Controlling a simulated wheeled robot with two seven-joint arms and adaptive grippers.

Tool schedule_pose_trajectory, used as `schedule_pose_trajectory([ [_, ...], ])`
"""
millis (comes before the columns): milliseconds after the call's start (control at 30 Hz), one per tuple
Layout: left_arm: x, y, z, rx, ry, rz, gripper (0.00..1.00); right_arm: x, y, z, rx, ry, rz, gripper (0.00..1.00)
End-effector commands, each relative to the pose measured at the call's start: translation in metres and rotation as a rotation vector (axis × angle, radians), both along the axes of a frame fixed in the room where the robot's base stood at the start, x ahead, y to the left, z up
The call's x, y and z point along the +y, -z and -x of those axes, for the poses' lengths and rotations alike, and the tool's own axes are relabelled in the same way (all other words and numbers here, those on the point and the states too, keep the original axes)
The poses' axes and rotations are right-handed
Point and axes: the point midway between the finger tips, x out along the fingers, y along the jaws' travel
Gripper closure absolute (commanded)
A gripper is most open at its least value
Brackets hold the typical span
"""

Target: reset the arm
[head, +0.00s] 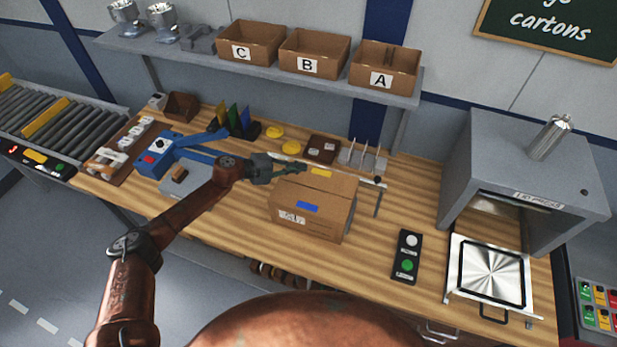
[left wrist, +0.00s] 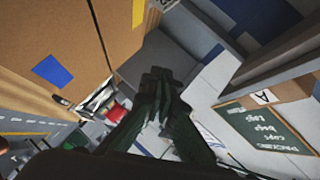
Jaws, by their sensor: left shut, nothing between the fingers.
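My left arm comes in from the left in the head view. My left gripper (head: 298,169) is shut and empty. It is at the upper left edge of a closed cardboard carton (head: 312,210) with a blue label and a yellow label; I cannot tell whether it touches. In the left wrist view the dark fingers (left wrist: 165,100) are together in the middle, and the carton (left wrist: 60,45) fills the upper left. My right gripper is not in view.
The carton stands on a wooden bench (head: 385,270). A blue device (head: 160,155) is left of it, and a two-button panel (head: 406,257) and a machine with a metal plate (head: 490,268) are to the right. Cartons A (head: 385,66), B (head: 314,53) and C (head: 250,42) stand on the shelf.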

Motion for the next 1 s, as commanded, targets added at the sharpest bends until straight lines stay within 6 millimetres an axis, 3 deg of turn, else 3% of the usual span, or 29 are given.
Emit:
schedule_pose_trajectory([
  [300, 0.028, -0.03, -0.011, -0.002, -0.001, 0.0, 1.0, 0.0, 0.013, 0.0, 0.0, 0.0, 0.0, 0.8],
  [533, 0.03, -0.034, -0.012, 0.0, -0.001, 0.002, 1.0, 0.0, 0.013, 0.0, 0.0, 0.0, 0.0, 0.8],
  [667, 0.02, -0.03, -0.007, 0.002, -0.03, 0.048, 1.0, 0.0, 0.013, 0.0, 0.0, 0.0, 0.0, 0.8],
  [867, -0.005, -0.024, 0.008, 0.036, -0.267, 0.281, 1.0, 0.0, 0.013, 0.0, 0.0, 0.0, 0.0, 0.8],
  [1000, 0.021, -0.016, 0.018, 0.12, -0.553, 0.441, 1.0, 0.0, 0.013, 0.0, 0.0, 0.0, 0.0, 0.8],
])
